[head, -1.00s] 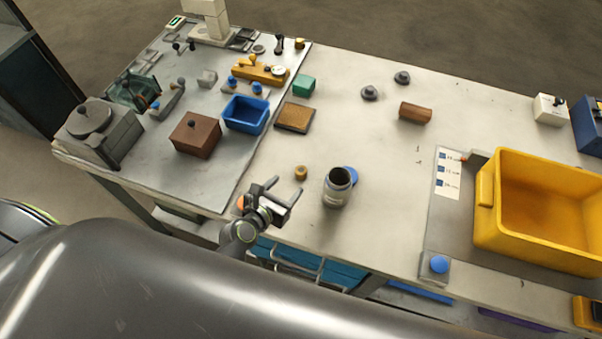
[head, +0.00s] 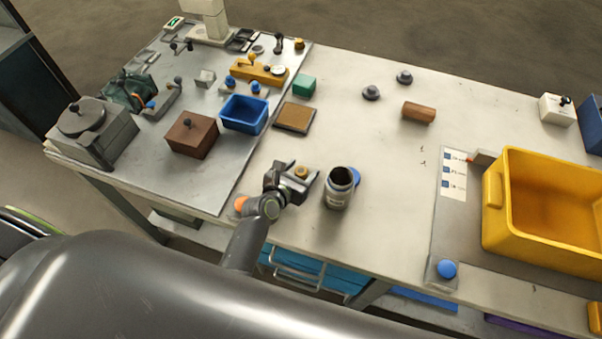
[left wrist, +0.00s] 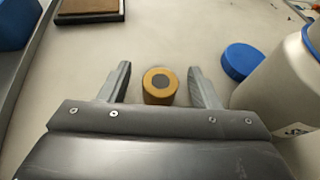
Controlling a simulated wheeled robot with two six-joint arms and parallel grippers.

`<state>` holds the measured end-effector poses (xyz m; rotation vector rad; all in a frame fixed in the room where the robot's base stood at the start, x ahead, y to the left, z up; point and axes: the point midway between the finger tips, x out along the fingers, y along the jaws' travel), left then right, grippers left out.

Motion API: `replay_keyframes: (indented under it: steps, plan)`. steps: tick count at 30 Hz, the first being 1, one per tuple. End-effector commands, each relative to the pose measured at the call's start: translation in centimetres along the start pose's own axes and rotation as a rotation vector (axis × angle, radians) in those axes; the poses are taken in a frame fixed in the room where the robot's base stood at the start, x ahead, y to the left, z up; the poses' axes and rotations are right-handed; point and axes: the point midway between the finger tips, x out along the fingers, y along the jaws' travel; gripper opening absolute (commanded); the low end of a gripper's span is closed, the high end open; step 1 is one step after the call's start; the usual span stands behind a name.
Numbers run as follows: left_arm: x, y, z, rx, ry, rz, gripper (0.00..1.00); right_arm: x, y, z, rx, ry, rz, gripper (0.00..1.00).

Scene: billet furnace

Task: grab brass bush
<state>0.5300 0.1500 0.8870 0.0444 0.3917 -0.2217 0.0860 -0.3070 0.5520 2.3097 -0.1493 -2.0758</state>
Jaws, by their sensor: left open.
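The brass bush (head: 301,172) is a small gold ring with a dark centre, standing on the pale table. In the left wrist view the bush (left wrist: 159,86) stands between the tips of my left gripper (left wrist: 158,84), with a gap on each side. In the head view my left gripper (head: 294,175) is open, its two fingers either side of the bush. My right gripper is not in view.
A grey jar (head: 338,190) stands close to the right finger, with a blue cap (head: 354,177) behind it. A brown-topped pad (head: 295,117) and a blue bin (head: 244,114) lie beyond. A yellow crate (head: 493,205) stands far right.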

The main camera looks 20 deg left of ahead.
Motion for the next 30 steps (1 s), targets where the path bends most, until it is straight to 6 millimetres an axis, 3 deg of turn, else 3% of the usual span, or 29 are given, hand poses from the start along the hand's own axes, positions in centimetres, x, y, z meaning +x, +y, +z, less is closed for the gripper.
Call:
replay_keyframes:
  steps: [2,13,22,30]
  plan:
    - [0.0,0.0,0.0,0.0,0.0,0.0,0.53,0.0,0.0,0.0,0.0,0.0,0.0,0.88]
    - [-0.1,0.0,0.0,0.0,0.001,0.0,0.05,0.0,0.0,0.0,0.0,0.0,0.0,0.88]
    - [-0.3,0.0,0.6,0.0,-0.001,-0.001,0.04,-0.3,0.0,0.0,0.0,0.0,0.0,0.88]
    - [-2.1,0.0,5.1,0.001,-0.005,0.0,0.04,-1.5,0.1,-0.1,0.0,0.0,0.0,0.88]
